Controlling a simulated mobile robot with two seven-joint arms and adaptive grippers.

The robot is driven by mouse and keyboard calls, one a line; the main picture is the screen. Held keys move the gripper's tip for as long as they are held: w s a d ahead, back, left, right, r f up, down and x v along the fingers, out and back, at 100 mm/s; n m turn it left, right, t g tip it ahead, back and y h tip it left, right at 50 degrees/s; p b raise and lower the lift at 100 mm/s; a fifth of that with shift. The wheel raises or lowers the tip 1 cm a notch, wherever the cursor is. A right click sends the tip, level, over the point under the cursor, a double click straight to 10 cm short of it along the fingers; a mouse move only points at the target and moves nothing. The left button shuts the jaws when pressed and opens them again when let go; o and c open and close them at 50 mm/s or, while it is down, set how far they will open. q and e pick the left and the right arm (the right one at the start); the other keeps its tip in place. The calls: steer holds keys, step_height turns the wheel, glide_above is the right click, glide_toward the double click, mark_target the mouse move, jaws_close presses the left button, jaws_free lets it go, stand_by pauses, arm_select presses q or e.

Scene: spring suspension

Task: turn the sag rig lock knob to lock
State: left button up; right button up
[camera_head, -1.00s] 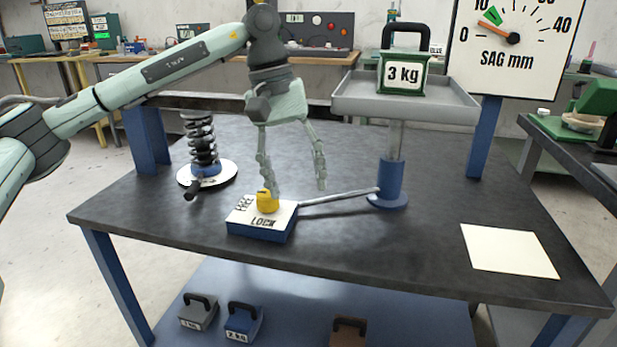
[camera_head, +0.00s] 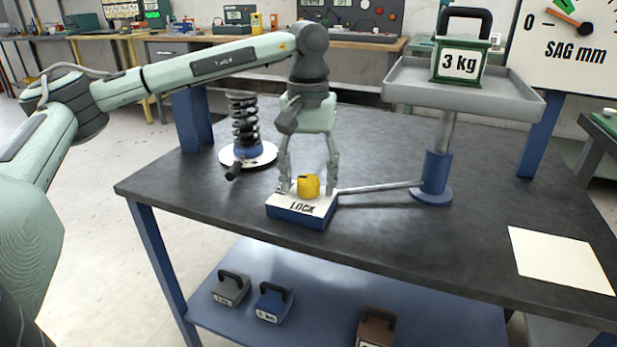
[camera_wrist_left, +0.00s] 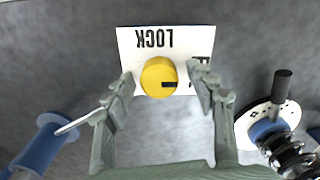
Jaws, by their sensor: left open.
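In the left wrist view the knob (camera_wrist_left: 157,72) has a black mark pointing right, towards a second word partly hidden by a finger, and not at the word LOCK. My left gripper (camera_head: 308,178) points down over the block, open, with one finger on each side of the knob. In the wrist view its fingers (camera_wrist_left: 163,80) straddle the knob with visible gaps. My right gripper is not in view.
A rod runs from the block to the blue post (camera_head: 435,176) under a tray (camera_head: 400,90) holding a 3 kg weight (camera_head: 460,62). A spring unit (camera_head: 246,130) stands behind left. A paper sheet (camera_head: 560,260) lies at right. Several weights sit on the lower shelf (camera_head: 330,285).

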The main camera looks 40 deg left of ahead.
arm_select(q)
steer(key=c, duration=1.2)
steer(key=shift+o, duration=0.2)
